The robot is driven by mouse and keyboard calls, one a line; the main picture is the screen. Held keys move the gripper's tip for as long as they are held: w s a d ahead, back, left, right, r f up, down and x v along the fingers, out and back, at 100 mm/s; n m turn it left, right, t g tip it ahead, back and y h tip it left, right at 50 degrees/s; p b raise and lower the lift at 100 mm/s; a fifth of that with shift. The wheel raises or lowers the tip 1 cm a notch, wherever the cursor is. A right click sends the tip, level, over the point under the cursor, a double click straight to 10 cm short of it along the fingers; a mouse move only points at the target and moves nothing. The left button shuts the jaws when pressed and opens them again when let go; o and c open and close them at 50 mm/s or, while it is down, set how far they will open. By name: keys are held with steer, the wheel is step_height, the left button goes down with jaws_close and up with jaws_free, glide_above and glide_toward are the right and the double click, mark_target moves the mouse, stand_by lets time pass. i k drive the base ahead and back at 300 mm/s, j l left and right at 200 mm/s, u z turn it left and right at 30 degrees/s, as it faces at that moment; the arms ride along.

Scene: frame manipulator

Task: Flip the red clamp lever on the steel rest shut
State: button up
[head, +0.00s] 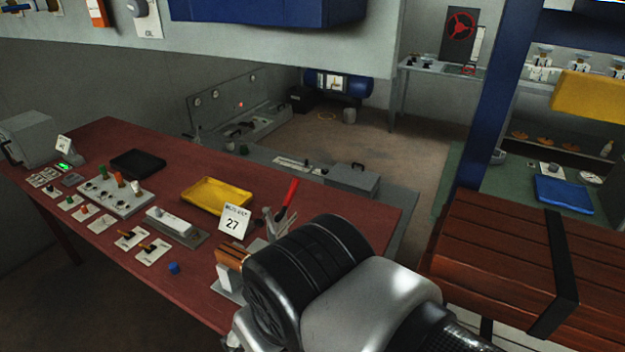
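The red clamp lever (287,197) is raised, standing up at a tilt with its top leaning right. Its lower end meets grey metal parts (270,222) near the right end of the table. My arm's black and silver links cover the area just in front, so most of the steel rest and the lever's foot are hidden. My gripper's fingers do not show; they are hidden or out of frame. I cannot tell whether anything touches the lever.
The red-brown table (105,135) holds a white card reading 27 (234,221), a yellow tray (216,195), a brown block (232,257), a blue knob (174,268) and several switch plates. A slatted brown bench (490,245) stands right. Bare tabletop lies right of the yellow tray.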

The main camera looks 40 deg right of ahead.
mark_target(290, 194)
steer(key=l+z, duration=0.1)
steer(key=z, duration=0.75)
steer(key=j, duration=0.3)
steer(key=k+j, duration=0.15)
steer(key=i+j, duration=0.2)
steer(key=j, duration=0.15)
steer(key=i+j+z, duration=0.15)
steer(key=i+j, duration=0.25)
steer(key=j, duration=0.25)
steer(key=i+j+z, duration=0.15)
steer(key=j, duration=0.2)
steer(key=i+j, duration=0.2)
steer(key=j, duration=0.2)
steer(key=i+j+z, duration=0.1)
steer(key=j, duration=0.25)
steer(key=l, duration=0.7)
